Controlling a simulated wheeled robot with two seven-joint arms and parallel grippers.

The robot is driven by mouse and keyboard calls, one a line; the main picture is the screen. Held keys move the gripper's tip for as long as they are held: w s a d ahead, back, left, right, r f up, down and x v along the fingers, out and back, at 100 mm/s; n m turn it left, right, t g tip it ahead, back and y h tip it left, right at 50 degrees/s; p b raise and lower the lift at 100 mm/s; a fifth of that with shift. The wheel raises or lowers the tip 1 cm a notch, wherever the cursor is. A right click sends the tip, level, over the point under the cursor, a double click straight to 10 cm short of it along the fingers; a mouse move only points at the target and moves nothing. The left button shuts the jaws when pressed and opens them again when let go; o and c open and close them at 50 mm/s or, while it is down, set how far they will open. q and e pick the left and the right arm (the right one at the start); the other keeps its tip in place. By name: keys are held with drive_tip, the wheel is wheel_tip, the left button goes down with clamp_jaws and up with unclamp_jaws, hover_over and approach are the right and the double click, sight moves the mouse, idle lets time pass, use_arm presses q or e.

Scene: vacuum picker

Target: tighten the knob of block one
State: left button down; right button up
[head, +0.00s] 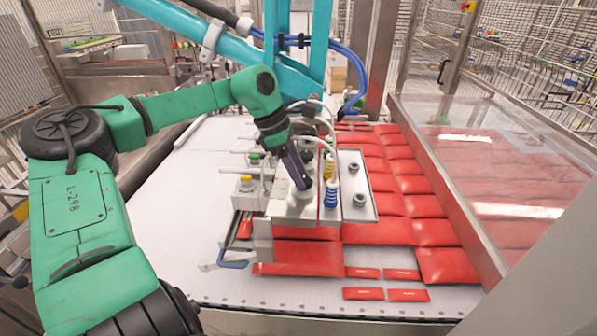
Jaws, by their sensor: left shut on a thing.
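My left gripper (302,183) reaches down onto the metal picker head (290,208) in the middle of the table. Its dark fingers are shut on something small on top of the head. The fingers hide it, so I cannot make out the knob itself. Small blocks stand along the left side of the head; one has a yellow top (246,180) and one farther back has a green-yellow top (255,157). I cannot tell which is block one. My right gripper is not in view.
A yellow coil (330,166) and a blue coil (331,194) stand just right of the gripper. Red packs (415,205) lie in rows under and right of the head. A clear guard (495,170) bounds the right. The white belt (180,210) is bare on the left.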

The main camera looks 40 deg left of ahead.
use_arm(q)
drive_tip(key=shift+c, duration=1.5)
unclamp_jaws()
drive_tip(key=b+v, duration=0.2)
drive_tip(key=v, duration=0.3)
drive_tip(key=shift+a+r, duration=0.1)
drive_tip(key=shift+r, duration=0.05)
drive_tip(key=v, duration=0.9)
drive_tip(key=shift+r+b, duration=0.2)
drive_tip(key=shift+b, duration=0.1)
